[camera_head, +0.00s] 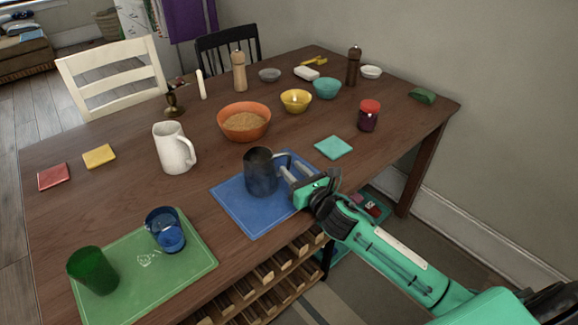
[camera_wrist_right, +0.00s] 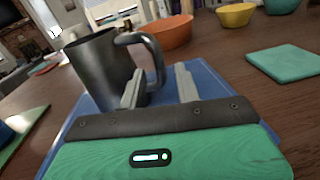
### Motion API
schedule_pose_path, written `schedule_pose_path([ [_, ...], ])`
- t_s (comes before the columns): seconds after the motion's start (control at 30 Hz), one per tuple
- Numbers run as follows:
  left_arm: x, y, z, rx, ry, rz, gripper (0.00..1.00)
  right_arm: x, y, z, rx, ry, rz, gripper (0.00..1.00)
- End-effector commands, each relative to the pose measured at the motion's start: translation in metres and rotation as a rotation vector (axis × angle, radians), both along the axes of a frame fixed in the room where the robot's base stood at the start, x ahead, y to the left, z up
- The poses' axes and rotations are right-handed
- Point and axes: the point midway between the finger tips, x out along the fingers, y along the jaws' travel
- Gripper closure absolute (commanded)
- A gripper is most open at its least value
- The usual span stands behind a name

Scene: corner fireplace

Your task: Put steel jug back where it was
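The dark steel jug (camera_head: 261,172) stands upright on the blue placemat (camera_head: 236,208) near the table's front edge. In the right wrist view the jug (camera_wrist_right: 93,70) is at the left, its curved handle toward me. My right gripper (camera_head: 287,171) is on the handle side of the jug; in the wrist view its two fingers (camera_wrist_right: 160,86) are spread apart. The lower part of the handle is beyond the gap between them, close to the left finger. I cannot tell whether they touch. My left gripper is not in view.
A white pitcher (camera_head: 172,150) stands behind the placemat to the left. A blue glass (camera_head: 166,231) and a green glass (camera_head: 93,270) are on a green mat (camera_head: 141,290). A teal coaster (camera_head: 333,147), orange bowl (camera_head: 244,134) and dark red jar (camera_head: 368,116) stand farther back.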

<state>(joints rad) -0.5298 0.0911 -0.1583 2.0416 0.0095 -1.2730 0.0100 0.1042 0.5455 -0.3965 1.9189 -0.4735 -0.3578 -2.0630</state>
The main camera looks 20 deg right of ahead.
Motion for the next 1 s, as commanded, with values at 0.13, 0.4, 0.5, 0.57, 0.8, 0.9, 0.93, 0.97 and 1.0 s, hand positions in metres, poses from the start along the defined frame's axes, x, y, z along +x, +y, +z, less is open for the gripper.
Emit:
schedule_pose_path([
  [0.13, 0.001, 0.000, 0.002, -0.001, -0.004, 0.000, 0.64, -0.028, -0.006, -0.001, -0.001, 0.002, 0.001, 0.67],
  [0.4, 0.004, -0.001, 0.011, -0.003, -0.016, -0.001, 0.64, -0.069, -0.015, -0.002, 0.000, 0.002, 0.000, 0.67],
  [0.5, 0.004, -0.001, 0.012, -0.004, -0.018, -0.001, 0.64, -0.078, -0.017, -0.001, 0.000, 0.001, 0.000, 0.67],
  [0.57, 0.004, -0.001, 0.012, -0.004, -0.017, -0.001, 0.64, -0.083, -0.018, -0.001, 0.000, 0.001, 0.000, 0.67],
  [0.8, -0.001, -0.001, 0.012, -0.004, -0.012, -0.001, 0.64, -0.089, -0.020, 0.000, 0.000, -0.001, 0.000, 0.67],
  [0.9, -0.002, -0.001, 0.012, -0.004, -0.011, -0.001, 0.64, -0.089, -0.020, 0.000, 0.000, -0.001, 0.000, 0.67],
  [0.93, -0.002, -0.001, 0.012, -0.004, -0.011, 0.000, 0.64, -0.089, -0.020, 0.000, 0.000, -0.001, 0.000, 0.67],
  [0.97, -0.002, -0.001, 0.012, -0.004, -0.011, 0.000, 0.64, -0.089, -0.020, 0.000, 0.000, -0.001, 0.000, 0.67],
  [1.0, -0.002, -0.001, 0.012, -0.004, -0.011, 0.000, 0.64, -0.089, -0.020, 0.000, 0.000, -0.001, 0.000, 0.67],
])
